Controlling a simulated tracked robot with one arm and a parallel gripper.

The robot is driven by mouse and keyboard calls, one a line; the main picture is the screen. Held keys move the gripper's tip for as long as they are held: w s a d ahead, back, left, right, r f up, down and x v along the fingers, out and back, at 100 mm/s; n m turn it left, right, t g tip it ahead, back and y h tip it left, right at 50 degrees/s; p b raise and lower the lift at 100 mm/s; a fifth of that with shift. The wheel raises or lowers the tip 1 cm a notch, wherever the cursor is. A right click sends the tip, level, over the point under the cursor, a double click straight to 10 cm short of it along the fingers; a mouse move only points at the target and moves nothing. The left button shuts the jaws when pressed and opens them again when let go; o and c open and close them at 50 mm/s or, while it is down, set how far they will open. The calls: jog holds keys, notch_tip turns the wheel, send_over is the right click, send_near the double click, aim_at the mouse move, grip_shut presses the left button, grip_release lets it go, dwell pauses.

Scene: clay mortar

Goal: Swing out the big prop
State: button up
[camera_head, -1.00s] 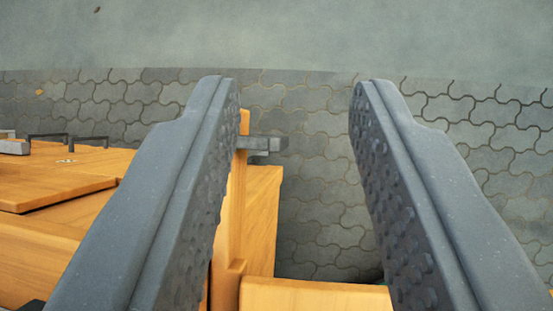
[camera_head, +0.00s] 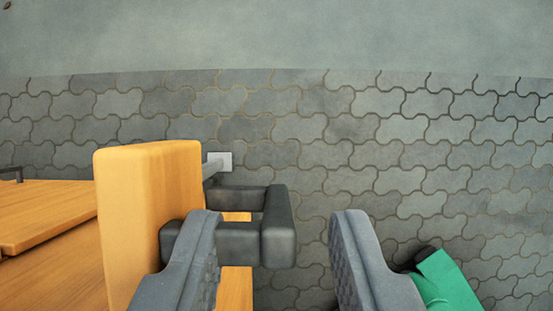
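My gripper (camera_head: 275,218) is open, with its two dark grey fingers wide apart. A thick orange wooden block (camera_head: 150,200) stands left of the left finger. A dark grey U-shaped handle (camera_head: 278,230) sticks out from the block's right side into the space between the fingertips. The left finger overlaps the handle's near bar in the picture; I cannot tell whether they touch. The right finger is apart from the handle. I cannot tell for sure which wooden part is the big prop.
Orange wooden panels (camera_head: 45,215) lie at the left. A small light grey metal piece (camera_head: 220,161) shows behind the block. A green object (camera_head: 450,283) with a black end is partly hidden by the right finger. Open paving (camera_head: 430,150) spreads at the right and beyond.

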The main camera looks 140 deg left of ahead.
aim_at(277, 200)
jog(key=shift+x, duration=2.25)
jog(key=shift+s, duration=0.1)
grip_shut()
